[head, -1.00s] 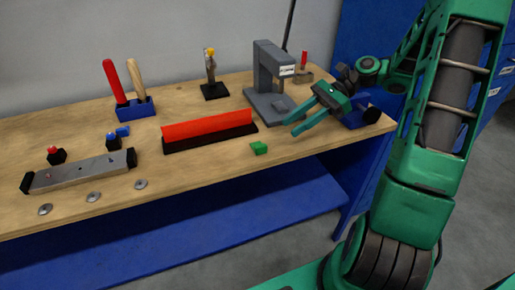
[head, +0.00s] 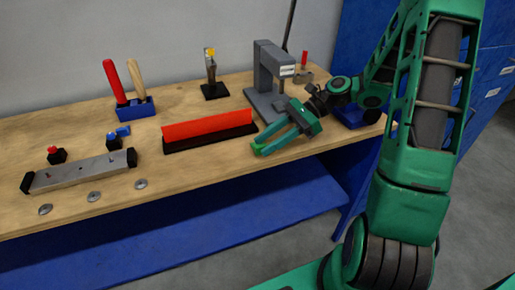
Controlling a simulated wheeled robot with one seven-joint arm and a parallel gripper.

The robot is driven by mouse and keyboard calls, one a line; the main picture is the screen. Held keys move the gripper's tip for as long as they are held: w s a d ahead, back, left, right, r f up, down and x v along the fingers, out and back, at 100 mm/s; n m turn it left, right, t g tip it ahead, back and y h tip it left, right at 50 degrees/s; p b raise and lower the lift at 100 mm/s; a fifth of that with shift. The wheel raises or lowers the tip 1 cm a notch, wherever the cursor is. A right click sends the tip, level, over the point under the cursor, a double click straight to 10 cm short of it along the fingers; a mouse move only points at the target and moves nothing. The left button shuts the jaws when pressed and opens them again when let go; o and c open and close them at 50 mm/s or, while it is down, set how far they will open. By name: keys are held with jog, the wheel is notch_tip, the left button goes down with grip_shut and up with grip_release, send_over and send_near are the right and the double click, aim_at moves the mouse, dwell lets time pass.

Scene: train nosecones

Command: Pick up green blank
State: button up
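The green blank (head: 257,149) is a small bright green block on the wooden bench top, near its front edge and right of the red bar. It is mostly hidden by the fingers. My gripper (head: 258,147) reaches in from the right, angled downward, with its two fingertips at the blank, one on the far side and one on the near side. The fingers look spread, with a gap between them. I cannot tell whether they touch the blank.
The red bar on a black base (head: 208,127) lies close to the left of my fingertips. A grey press (head: 268,75) stands behind my gripper. A metal bar with black ends (head: 80,172) and several washers (head: 94,197) lie at the left. The bench's front edge (head: 215,172) is near.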

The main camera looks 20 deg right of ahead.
jog(key=shift+a+f, duration=0.15)
jog(key=shift+a, duration=0.1)
grip_shut()
